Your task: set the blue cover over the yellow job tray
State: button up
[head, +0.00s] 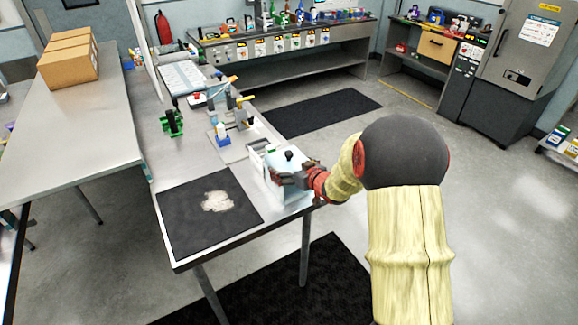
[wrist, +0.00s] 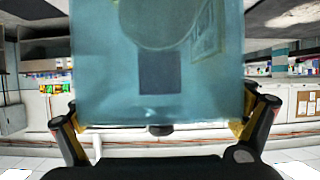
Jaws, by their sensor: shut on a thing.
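The blue cover (head: 277,169) is a pale, see-through box with a black knob on top. My gripper (head: 290,180) is shut on it at the near right corner of the steel workbench. In the wrist view the cover (wrist: 160,70) fills the space between the two fingers of my gripper (wrist: 160,112), one at each side. I cannot tell whether the cover's lower edge touches the bench. I cannot make out a yellow job tray; the cover and gripper may hide it. A pale holder with a green part (head: 264,147) stands just behind the cover.
A black mat (head: 190,229) with a pale patch lies on the bench left of the cover. A fixture with a blue-based bottle (head: 222,134) and a green device (head: 172,122) stand farther back. The bench's right edge is close to my gripper.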

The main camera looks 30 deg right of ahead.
aim_at(289, 153)
jog(key=o, duration=0.9)
jog(key=shift+r, duration=0.1)
jog(key=shift+r+p, duration=3.1)
jog(key=shift+r, duration=0.35)
